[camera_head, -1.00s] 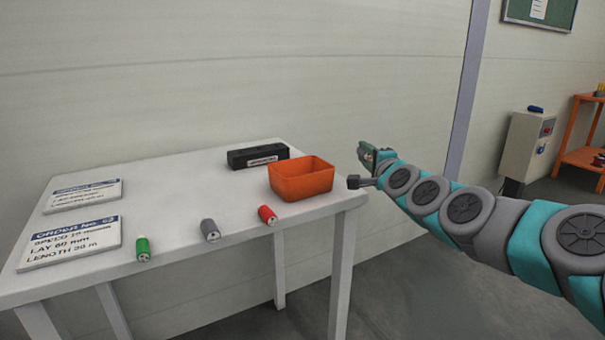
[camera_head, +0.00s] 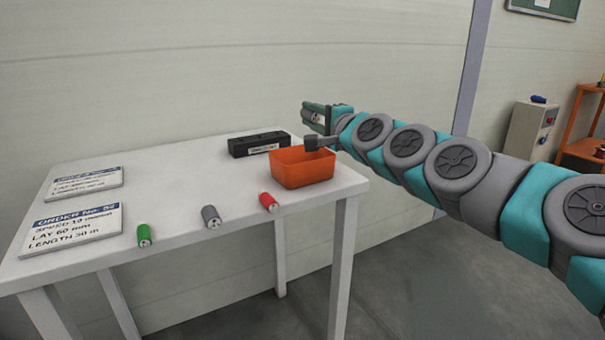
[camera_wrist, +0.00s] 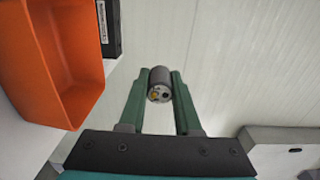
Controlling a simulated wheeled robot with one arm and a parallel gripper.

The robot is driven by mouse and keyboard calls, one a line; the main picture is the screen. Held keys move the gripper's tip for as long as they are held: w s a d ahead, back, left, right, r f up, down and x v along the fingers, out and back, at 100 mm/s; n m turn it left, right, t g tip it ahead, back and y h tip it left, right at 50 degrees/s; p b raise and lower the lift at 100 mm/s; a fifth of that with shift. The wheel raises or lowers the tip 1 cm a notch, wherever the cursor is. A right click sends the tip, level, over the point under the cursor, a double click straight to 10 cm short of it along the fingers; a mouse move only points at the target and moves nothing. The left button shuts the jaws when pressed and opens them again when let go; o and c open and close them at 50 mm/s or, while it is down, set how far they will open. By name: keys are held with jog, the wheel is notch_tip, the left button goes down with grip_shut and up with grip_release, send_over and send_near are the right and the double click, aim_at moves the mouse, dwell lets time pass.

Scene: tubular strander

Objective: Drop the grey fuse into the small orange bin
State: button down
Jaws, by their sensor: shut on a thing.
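The orange bin also shows in the wrist view (camera_wrist: 62,60), to the left of the fingers and apart from the held fuse. Another grey fuse (camera_head: 211,216) stands on the white table. The bin's floor is mostly hidden in the head view.
A red fuse (camera_head: 268,202) and a green fuse (camera_head: 144,235) are along the front of the white table (camera_head: 180,185). A black box (camera_head: 258,144) lies behind the bin. Two order signs (camera_head: 72,228) are at the left. A wall stands behind the table.

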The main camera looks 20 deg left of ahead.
notch_tip(320, 180, down, 3)
jog(key=shift+r+b, duration=0.15)
jog(key=shift+b, duration=0.4)
jog(key=c, duration=0.5)
grip_release()
jog(key=shift+b+v, duration=0.4)
jog(key=shift+v, duration=3.5)
